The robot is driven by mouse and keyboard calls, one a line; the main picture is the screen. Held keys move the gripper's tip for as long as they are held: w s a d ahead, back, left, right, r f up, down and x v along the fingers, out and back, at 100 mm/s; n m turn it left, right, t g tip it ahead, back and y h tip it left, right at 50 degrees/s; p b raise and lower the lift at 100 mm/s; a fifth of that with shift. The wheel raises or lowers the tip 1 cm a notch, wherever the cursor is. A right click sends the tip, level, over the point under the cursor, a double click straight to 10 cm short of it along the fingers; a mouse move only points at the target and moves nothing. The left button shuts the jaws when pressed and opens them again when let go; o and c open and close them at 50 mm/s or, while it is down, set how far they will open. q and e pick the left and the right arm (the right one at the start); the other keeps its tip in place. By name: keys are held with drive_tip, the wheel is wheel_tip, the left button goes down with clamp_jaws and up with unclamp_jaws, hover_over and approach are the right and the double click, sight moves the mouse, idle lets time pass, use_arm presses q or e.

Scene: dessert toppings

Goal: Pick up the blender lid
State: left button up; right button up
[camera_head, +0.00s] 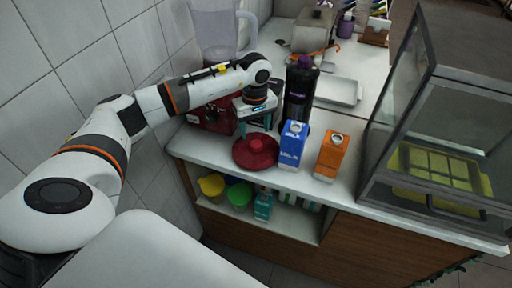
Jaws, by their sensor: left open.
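The blender lid (255,153) is a round dark red disc with a raised knob, lying on the white counter near its front edge. My left gripper (256,126) is open, with its fingers pointing down just above and behind the lid's knob. Whether a finger touches the lid is not clear from this angle. The blender's red base (213,117) stands to the left, partly behind my left arm, and its clear jug (216,32) rises above the arm. My right gripper is not in view.
A blue milk carton (292,146), an orange carton (331,156) and a dark bottle (299,95) stand right of the lid. A glass case (440,120) fills the right. A metal tray (339,90) lies behind. Yellow (211,186) and green bowls (239,196) sit on the shelf below.

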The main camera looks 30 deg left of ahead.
sight(256, 143)
use_arm(q)
drive_tip(key=f, duration=0.1)
drive_tip(key=f+p, duration=0.1)
drive_tip(key=f, duration=0.1)
drive_tip(key=f+p, duration=0.1)
drive_tip(key=f, duration=0.1)
drive_tip(key=shift+s+d, duration=0.2)
drive_tip(key=shift+d, duration=0.15)
drive_tip(key=shift+f, duration=0.2)
drive_tip(key=shift+w+f, duration=0.1)
drive_tip(key=c, duration=1.1)
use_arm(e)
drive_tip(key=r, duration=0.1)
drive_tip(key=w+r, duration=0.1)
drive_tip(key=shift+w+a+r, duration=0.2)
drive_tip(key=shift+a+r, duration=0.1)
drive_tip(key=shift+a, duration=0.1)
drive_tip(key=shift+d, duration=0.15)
